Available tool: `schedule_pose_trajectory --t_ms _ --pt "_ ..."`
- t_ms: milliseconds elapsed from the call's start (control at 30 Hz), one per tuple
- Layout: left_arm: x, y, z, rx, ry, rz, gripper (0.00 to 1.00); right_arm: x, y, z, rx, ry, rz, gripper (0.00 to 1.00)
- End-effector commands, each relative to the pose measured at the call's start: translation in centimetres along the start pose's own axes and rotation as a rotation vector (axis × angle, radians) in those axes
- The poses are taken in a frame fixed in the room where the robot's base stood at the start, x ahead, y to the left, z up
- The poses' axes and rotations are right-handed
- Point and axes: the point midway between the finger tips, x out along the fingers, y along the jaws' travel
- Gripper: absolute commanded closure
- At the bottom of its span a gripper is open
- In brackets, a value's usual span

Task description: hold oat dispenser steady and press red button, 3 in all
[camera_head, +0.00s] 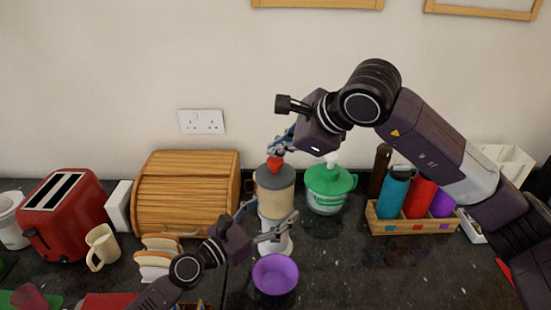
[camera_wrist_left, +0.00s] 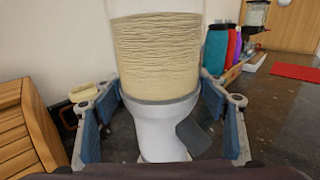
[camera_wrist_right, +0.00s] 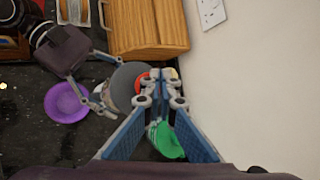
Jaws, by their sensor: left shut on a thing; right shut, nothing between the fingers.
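The oat dispenser (camera_head: 275,200) stands upright on the counter, with a grey lid, a clear body of oats and a white base. Its red button (camera_head: 275,164) is on top. In the left wrist view the dispenser's body (camera_wrist_left: 162,60) is between the fingers of my left gripper (camera_wrist_left: 160,125), which is shut on it low down. My right gripper (camera_head: 278,150) is shut and empty, its fingertips at the red button; whether they touch it I cannot tell. In the right wrist view the fingers partly hide the button (camera_wrist_right: 142,82). A purple bowl (camera_head: 274,275) sits in front of the base.
A green-lidded container (camera_head: 330,180) with a white top stands close right of the dispenser. A wooden bread bin (camera_head: 187,195) is at its left. A wooden rack (camera_head: 415,226) of bottles is farther right. The wall is close behind. Counter at front right is clear.

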Motion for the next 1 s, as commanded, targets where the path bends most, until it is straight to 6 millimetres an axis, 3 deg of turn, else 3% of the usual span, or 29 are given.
schedule_pose_trajectory --t_ms 1000 --pt "0.00 0.04 0.04 0.000 -0.001 0.001 0.83 0.62 0.43 -0.47 0.001 0.001 0.001 1.00"
